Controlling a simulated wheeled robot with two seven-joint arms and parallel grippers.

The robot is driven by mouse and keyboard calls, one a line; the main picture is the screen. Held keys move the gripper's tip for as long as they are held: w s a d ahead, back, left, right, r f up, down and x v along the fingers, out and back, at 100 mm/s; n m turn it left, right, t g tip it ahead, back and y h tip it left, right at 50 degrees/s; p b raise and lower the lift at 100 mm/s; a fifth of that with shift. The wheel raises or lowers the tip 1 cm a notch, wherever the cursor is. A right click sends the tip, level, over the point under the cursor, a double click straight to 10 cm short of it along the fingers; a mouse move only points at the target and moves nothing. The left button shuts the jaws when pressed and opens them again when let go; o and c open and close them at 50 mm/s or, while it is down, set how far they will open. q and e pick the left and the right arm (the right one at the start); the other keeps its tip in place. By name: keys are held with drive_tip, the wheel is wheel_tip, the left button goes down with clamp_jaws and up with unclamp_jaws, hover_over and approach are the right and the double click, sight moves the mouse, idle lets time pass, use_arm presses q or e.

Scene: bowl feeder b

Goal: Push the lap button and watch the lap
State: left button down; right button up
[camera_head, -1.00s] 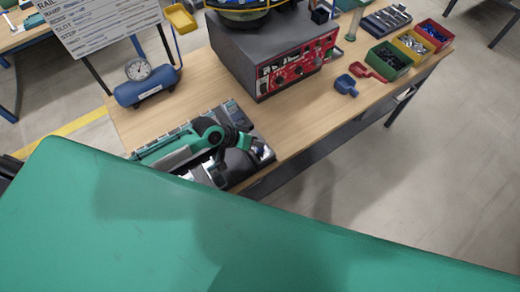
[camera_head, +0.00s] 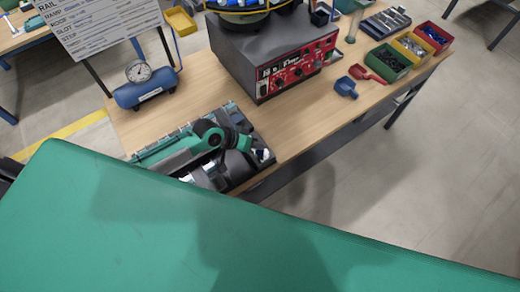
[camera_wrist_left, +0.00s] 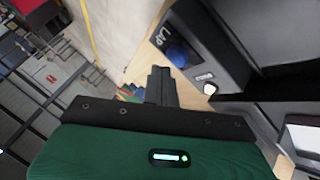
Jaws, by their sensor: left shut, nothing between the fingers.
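The lap button is a blue round cap (camera_wrist_left: 180,54) on a dark grey housing (camera_wrist_left: 207,52), beside a white "LAP" label, in the left wrist view. My left gripper (camera_wrist_left: 160,72) is shut with nothing between its fingers. Its fingertips show just left of and below the button; I cannot tell whether they touch it. In the head view my left gripper (camera_head: 245,143) is over the grey station (camera_head: 262,153) at the near table edge, where the button cannot be made out. My right gripper is not in view.
Bare wood lies right of the station.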

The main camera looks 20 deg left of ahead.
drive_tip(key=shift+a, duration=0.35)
use_arm(q)
drive_tip(key=shift+f, duration=0.1)
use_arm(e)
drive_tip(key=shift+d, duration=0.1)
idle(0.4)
use_arm(q)
drive_tip(key=shift+f, duration=0.35)
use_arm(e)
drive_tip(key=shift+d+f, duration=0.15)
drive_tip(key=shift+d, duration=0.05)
